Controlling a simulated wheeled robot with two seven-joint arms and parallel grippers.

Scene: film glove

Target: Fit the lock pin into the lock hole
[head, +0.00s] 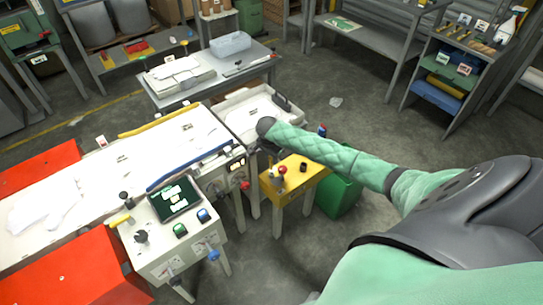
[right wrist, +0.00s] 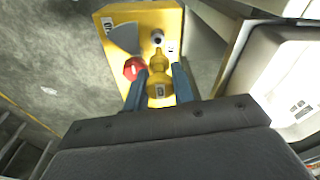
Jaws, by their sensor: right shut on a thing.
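A dark round opening with a pale rim, perhaps the lock hole (right wrist: 157,36), shows on the stand just beyond the pin. I cannot tell whether the pin touches the stand. In the head view the yellow stand (head: 318,170) is below my right wrist, and the gripper is small and partly hidden there. My left gripper is not in view.
A red knob (right wrist: 134,68) and a grey wedge-shaped piece (right wrist: 125,38) are close left of the pin. A green bin (head: 340,195) stands beside the stand. A white control console (head: 165,240) and long white worktable (head: 90,180) are at left.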

